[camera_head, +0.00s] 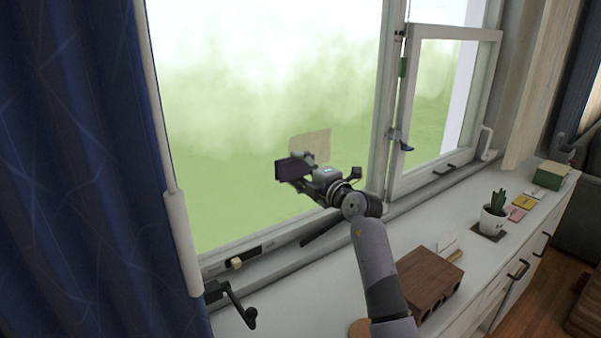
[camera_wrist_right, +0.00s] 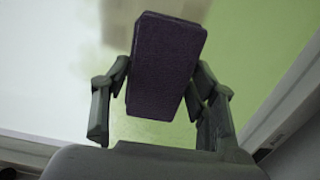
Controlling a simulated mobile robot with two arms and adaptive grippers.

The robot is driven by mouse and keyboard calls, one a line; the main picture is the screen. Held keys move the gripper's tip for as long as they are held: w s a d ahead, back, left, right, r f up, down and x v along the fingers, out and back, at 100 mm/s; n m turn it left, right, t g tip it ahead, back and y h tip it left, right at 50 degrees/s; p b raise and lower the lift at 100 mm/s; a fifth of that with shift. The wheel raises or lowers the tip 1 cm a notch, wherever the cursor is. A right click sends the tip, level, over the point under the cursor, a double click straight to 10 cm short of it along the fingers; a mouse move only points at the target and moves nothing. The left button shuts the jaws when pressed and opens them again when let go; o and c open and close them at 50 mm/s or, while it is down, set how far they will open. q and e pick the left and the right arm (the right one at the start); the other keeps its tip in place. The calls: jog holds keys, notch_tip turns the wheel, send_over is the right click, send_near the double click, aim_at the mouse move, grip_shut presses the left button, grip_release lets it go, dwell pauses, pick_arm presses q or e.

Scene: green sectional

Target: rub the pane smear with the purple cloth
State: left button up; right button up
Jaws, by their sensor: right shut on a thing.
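The purple cloth (camera_head: 291,170) is a dark folded block held in my right gripper (camera_head: 297,174) in front of the large window pane. In the right wrist view the cloth (camera_wrist_right: 165,62) stands between the two fingers of my right gripper (camera_wrist_right: 160,95), which is shut on it. The pane smear (camera_head: 312,147) is a faint brownish patch on the glass, just above and right of the cloth; the gripper covers its lower part. In the wrist view a brownish patch (camera_wrist_right: 119,24) shows behind the cloth's upper left. I cannot tell whether the cloth touches the glass. My left gripper is not in view.
A blue curtain (camera_head: 80,180) hangs at the left. An open window sash (camera_head: 440,110) is at the right. The white sill counter (camera_head: 400,232) carries a brown wooden block (camera_head: 428,280), a potted cactus (camera_head: 494,215) and a green box (camera_head: 551,175). A black crank handle (camera_head: 236,300) sits low left.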

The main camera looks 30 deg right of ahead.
jog(key=shift+w+a, duration=0.15)
jog(key=shift+w, duration=0.75)
dwell(0.4)
